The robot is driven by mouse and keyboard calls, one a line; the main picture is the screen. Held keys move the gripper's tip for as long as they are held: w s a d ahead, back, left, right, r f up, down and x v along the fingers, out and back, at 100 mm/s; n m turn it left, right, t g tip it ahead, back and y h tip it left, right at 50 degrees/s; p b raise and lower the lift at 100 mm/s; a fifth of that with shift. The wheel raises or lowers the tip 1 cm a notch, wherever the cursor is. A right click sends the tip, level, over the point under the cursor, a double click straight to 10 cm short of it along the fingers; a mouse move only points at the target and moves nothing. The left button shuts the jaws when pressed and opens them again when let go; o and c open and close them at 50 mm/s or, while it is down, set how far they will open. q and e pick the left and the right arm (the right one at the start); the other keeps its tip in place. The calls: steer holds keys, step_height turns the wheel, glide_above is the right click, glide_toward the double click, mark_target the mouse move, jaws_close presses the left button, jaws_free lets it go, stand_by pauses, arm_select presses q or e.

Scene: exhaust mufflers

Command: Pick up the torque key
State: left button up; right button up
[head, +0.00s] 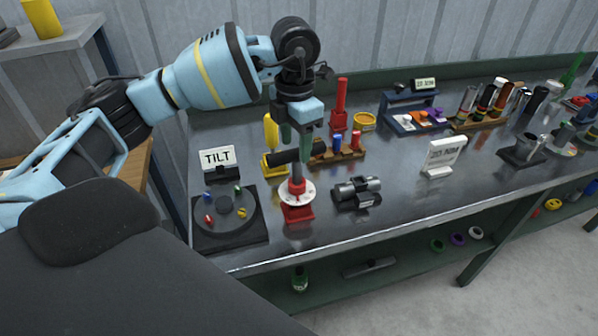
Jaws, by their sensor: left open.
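What looks like the torque key (282,157) has a black crossbar handle on a grey upright shaft. It stands upright in a red stand (299,213) with a white round dial (309,192), near the front edge of the metal bench. My left gripper (296,148) points down right at the handle, with its green fingers apart and one on either side of the shaft line. The fingers hide part of the handle, and I cannot tell whether they touch it. My right gripper is not in view.
A dark turntable (213,226) with coloured pegs and a TILT sign (217,158) lies left of the stand. A grey cylindrical fitting (358,190) lies close on its right. A yellow stand (274,162) and a wooden peg rack (339,155) are behind.

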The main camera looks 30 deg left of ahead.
mark_target(297, 168)
arm_select(q)
steer(key=shift+d+f, duration=0.1)
steer(key=shift+f, duration=3.55)
steer(key=shift+w, duration=0.1)
steer(key=c, duration=1)
